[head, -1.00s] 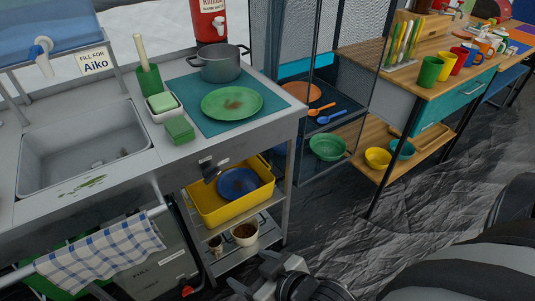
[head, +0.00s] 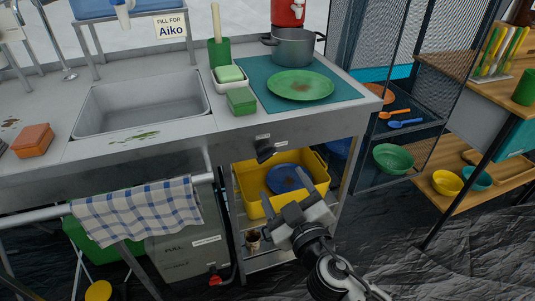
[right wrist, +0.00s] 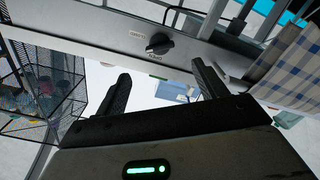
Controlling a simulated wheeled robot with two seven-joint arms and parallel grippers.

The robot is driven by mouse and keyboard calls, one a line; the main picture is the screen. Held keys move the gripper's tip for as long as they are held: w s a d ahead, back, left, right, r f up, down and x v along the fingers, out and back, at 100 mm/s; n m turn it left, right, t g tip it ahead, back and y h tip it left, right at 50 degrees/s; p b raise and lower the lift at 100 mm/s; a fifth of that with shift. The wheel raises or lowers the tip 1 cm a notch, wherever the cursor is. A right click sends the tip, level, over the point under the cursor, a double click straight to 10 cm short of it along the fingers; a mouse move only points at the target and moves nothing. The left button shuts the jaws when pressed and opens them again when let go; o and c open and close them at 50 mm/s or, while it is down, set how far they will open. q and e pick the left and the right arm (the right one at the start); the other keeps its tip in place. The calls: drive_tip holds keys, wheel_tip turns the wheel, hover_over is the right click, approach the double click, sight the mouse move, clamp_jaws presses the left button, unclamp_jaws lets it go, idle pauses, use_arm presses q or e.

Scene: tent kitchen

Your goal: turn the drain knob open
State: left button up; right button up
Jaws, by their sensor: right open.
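The drain knob (head: 265,150) is a black knob on the front panel of the grey counter, below the green plate. In the right wrist view the black knob (right wrist: 159,44) sits beside a small white label, beyond my fingertips. My right gripper (head: 288,186) is open and empty, below and slightly right of the knob, apart from it. Its two black fingers (right wrist: 158,80) show spread in the right wrist view, with the knob between and above them in the picture. My left gripper is not in view.
A yellow bin (head: 252,203) with a blue plate stands on the shelf behind my right gripper. A checked towel (head: 135,209) hangs on a rail at left. The sink (head: 145,105) is in the counter.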

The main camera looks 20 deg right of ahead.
sight(268, 158)
drive_tip(key=w+p, duration=0.1)
drive_tip(key=w, duration=1)
drive_tip(key=shift+a, duration=0.2)
drive_tip(key=c, duration=1)
